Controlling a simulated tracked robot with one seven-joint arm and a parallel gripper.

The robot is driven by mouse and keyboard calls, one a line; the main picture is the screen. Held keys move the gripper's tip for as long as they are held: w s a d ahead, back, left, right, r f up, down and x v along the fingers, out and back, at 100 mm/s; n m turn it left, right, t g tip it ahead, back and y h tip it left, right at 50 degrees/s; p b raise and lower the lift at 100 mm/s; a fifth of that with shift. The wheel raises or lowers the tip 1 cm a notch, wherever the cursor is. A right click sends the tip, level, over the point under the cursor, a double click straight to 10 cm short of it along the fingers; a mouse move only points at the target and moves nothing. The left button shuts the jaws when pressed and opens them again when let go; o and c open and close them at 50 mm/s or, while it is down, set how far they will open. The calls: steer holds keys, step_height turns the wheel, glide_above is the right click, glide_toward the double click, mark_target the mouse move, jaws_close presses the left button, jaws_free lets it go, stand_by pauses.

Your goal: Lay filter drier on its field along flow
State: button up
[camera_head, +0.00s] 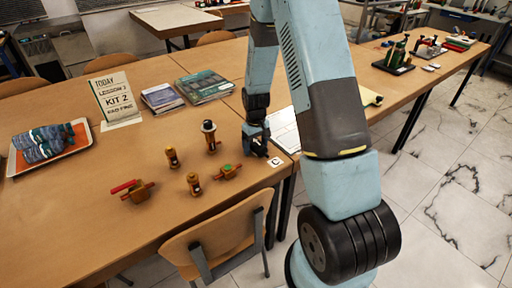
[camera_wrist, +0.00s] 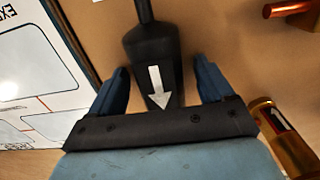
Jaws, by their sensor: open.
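The filter drier (camera_wrist: 150,48) is a black cylinder with a thin stem and a white arrow pointing to the bottom of the wrist view. It lies on the wooden table beside the printed sheet (camera_wrist: 38,65); its lower end is hidden behind my gripper. My gripper (camera_wrist: 161,78) is open, with one blue finger on each side of the drier; a gap shows on the right, and contact cannot be told. In the head view my gripper (camera_head: 256,146) is low at the table's front edge. The sheet (camera_head: 285,128) has outlined boxes and red lines; the drier's own field cannot be told.
Brass fittings (camera_head: 193,184), a gauge-like part (camera_head: 209,135) and a red-handled valve (camera_head: 137,190) stand left of my gripper.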

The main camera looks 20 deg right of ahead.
steer(key=shift+c, duration=0.3)
steer(key=shift+r, duration=0.1)
steer(key=c, duration=1.3)
